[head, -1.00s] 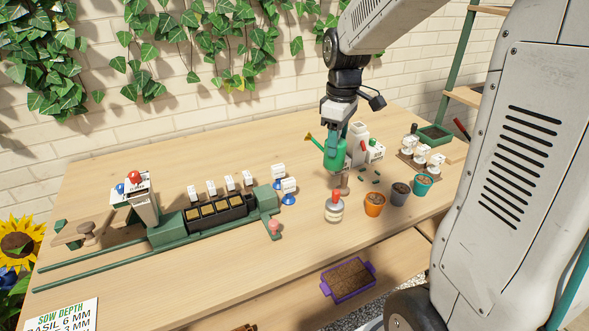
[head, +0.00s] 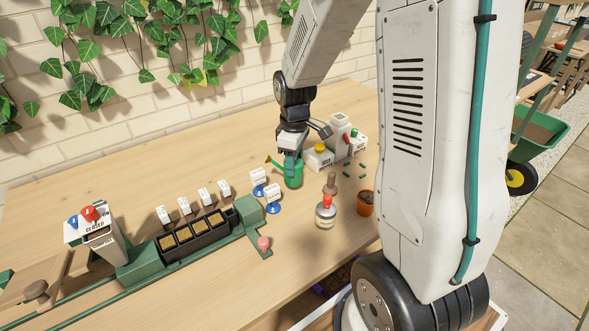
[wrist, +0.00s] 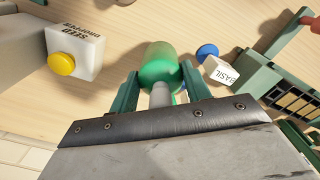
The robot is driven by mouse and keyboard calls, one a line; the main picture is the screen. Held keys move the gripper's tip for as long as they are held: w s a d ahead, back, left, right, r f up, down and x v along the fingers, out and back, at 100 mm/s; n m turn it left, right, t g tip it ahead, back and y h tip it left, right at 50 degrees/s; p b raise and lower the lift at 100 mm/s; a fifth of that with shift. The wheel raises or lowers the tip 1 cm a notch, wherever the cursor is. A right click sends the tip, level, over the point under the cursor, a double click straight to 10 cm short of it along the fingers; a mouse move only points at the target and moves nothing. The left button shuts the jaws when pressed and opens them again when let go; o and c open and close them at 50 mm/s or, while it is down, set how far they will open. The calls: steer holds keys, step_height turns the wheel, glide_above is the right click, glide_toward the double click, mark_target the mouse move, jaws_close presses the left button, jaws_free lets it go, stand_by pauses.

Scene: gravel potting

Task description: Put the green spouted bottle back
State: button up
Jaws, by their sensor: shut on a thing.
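White labels on blue bases (head: 273,199) stand left of the bottle, beside the green tray rig (head: 248,212). A white seed dropper box (head: 319,158) stands to the right. A red-topped jar (head: 325,213) and an orange pot (head: 365,204) are nearer. Bare table lies behind the bottle.

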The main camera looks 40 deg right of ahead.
steer(key=shift+f, duration=1.5)
steer(key=o, duration=0.8)
steer(key=shift+f, duration=0.15)
steer(key=shift+o, duration=0.2)
